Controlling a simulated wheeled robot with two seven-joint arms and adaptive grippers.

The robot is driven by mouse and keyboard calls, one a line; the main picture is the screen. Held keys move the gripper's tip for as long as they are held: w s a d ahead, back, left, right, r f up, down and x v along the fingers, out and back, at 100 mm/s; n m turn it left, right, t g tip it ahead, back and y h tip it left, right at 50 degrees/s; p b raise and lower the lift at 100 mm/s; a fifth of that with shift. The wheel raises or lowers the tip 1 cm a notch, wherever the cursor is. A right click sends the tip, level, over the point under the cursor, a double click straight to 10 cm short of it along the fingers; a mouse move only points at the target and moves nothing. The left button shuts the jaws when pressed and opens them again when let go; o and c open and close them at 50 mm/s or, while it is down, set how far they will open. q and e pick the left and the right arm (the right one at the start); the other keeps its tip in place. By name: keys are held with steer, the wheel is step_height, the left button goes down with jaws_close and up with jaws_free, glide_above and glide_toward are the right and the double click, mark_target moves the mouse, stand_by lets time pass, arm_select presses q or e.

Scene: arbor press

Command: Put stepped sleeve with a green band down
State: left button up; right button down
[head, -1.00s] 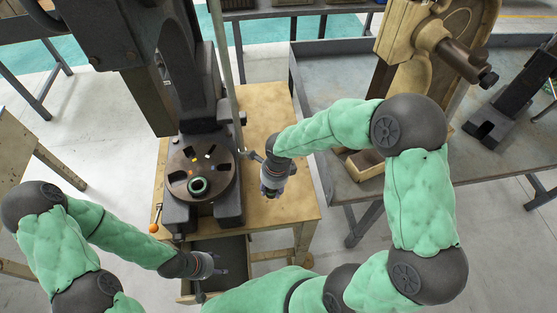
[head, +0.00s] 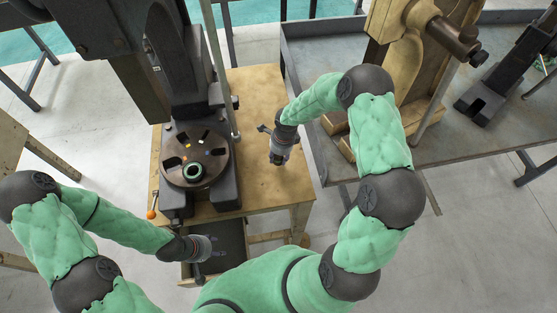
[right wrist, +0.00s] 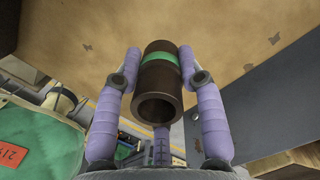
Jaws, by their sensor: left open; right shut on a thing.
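The stepped sleeve with a green band (right wrist: 158,85) is a dark brown hollow cylinder, held between the fingertips of my right gripper (right wrist: 159,62) in the right wrist view. In the head view my right gripper (head: 278,157) is over the wooden bench (head: 255,100), right of the press. The sleeve is hard to make out there. Bare bench top fills the upper part of the right wrist view; I cannot tell whether the sleeve touches it. My left gripper (head: 197,274) is open, low at the bench's front by a dark drawer.
The black arbor press (head: 185,70) stands on the bench's left. Its round slotted plate (head: 212,150) carries a green-ringed part (head: 193,172) and small coloured pieces. An orange-knobbed lever (head: 151,214) is at the front left. A grey table (head: 310,60) stands to the right.

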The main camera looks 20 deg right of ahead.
steer(key=shift+f, duration=1.25)
steer(key=shift+f, duration=0.2)
steer(key=c, duration=0.8)
jaws_free()
steer(key=shift+s, duration=0.1)
steer(key=shift+o, duration=0.2)
steer(key=shift+r, duration=0.1)
steer(key=r, duration=0.8)
steer(key=d+r, duration=0.1)
steer(key=r, duration=0.3)
steer(key=shift+s, duration=0.35)
